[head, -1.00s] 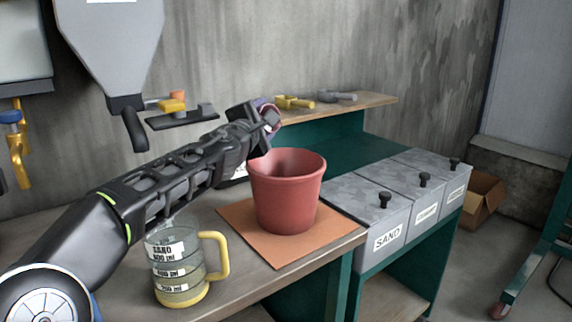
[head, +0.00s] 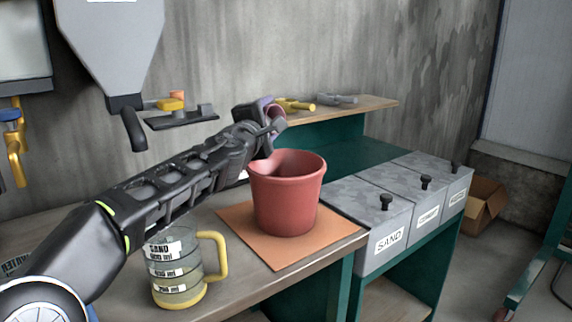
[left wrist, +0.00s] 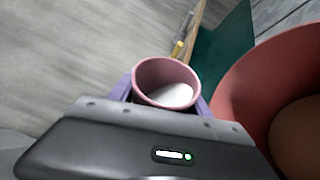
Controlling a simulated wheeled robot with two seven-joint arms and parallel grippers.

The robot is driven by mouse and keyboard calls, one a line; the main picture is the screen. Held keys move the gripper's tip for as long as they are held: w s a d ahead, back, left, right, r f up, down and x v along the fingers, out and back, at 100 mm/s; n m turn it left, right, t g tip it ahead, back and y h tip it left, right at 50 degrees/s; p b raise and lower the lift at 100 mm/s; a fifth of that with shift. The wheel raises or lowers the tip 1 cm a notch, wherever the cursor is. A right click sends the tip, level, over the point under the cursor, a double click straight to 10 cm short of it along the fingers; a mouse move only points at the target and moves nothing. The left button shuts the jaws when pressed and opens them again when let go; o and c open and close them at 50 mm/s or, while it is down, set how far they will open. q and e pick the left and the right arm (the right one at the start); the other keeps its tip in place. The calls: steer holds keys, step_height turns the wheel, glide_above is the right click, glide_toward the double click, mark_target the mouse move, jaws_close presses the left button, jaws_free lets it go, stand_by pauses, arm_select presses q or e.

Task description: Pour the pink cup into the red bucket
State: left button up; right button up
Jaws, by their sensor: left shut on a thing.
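The red bucket (head: 287,195) stands upright on an orange-brown mat (head: 237,226) on the table. My left gripper (head: 268,113) is shut on the pink cup (head: 275,113), behind and above the bucket's left rim. In the left wrist view the pink cup (left wrist: 148,75) sits between the purple fingers of the gripper (left wrist: 166,95), with white material inside it. The red bucket (left wrist: 240,85) is to its right there, apart from the cup, and brownish inside. In the head view the cup is mostly hidden by the gripper. My right gripper is not in view.
A clear measuring jug (head: 174,270) with a yellow handle stands at the table's front, below my left arm. Grey lidded bins (head: 388,247), one marked SAND, stand to the right. A grey hopper (head: 112,45) hangs at the upper left. A shelf (head: 350,108) holds yellow and grey tools.

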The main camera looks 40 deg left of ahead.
arm_select(q)
steer(key=shift+d+r+m, duration=0.1)
steer(key=shift+d+m, duration=0.2)
steer(key=shift+d+r+m+t+b, duration=0.25)
steer(key=shift+r+m+t+b, duration=0.2)
steer(key=shift+m+b, duration=0.8)
steer(key=shift+f+n+b, duration=0.1)
steer(key=shift+n+b, duration=0.25)
stand_by(1.1)
steer(key=shift+p, duration=0.3)
steer(key=p, duration=0.1)
steer(key=n+p, duration=0.1)
steer(key=p, duration=0.1)
steer(key=shift+w+a+r, duration=0.1)
steer(key=shift+w+r, duration=0.05)
steer(key=shift+r, duration=0.25)
steer(key=shift+a+f+n+g+p, duration=0.45)
steer(key=shift+a+f+n+p, duration=0.2)
steer(key=shift+n, duration=0.25)
steer(key=shift+a+f+b, duration=0.15)
steer(key=shift+f+b, duration=0.3)
